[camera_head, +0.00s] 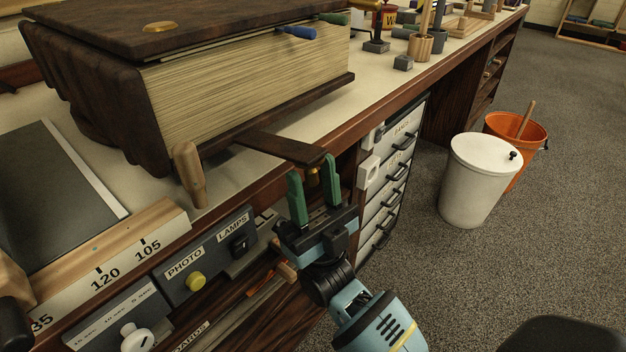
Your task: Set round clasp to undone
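A very thick book (250,85) with dark brown covers lies on the workbench. A round brass piece (160,27) sits on its top cover, with no strap over it. A dark brown strap (283,149) sticks out from the book's lower edge, past the bench's front edge. A small brass knob (313,177) shows just below the strap's end. Which of these is the round clasp, I cannot tell for sure. My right gripper (312,186) is open, its green fingers pointing up at the strap's end, with the knob between them. My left gripper does not show.
A wooden peg (189,175) stands before the book. A blue-handled tool (297,31) sticks out from its pages. Switch boxes (205,265) line the bench front, with drawers (390,185) right of my gripper. A white bin (478,180) and an orange bucket (520,135) stand on open floor.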

